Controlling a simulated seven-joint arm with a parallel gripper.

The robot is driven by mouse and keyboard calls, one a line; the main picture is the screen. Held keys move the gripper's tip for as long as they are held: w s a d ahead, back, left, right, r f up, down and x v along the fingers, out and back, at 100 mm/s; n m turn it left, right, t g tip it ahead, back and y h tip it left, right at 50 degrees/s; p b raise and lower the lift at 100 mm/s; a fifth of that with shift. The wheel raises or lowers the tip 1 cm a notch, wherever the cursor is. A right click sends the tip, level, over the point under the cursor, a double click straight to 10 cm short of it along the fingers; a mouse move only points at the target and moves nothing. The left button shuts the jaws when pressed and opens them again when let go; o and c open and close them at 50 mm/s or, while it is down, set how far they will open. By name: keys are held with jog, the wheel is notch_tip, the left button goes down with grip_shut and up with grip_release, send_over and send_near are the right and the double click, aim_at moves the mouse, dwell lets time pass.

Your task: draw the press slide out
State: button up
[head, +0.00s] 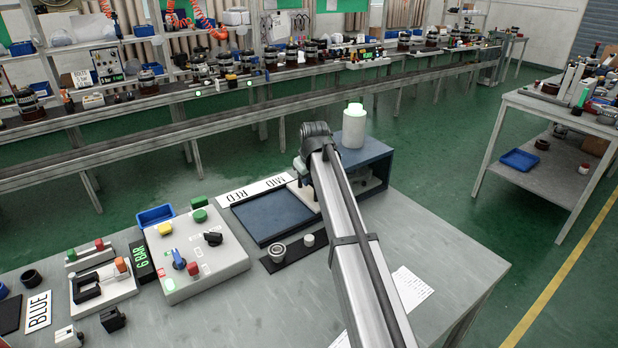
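The press is a dark blue housing (376,153) with a white cylinder (354,130) on top that has a pale green cap. It stands at the back right of the bench, partly hidden by my arm. A flat dark blue plate (262,228) with a raised rim lies to the left of the housing. Pale block-like parts (301,190) show at the plate's right end, beside my arm. I cannot tell for certain which part is the slide. My arm rises from the bottom and bends near the press; its far end and my gripper are hidden behind the arm link.
A control box (205,262) with buttons and knobs stands left of the plate. A black mat (286,256) with a ring and a small white cap lies in front of the plate. A paper sheet (409,289) lies right of my arm. The bench's right front (460,262) is clear.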

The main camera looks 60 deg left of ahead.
grip_shut()
jog(key=s, duration=2.1)
jog(key=shift+s, duration=0.2)
jog(key=o, duration=0.5)
grip_release()
jog(key=shift+r, duration=0.1)
jog(key=v, duration=1.3)
jog(key=shift+d+r, duration=0.2)
jog(key=shift+r, duration=0.15)
jog(key=shift+w+f, duration=0.1)
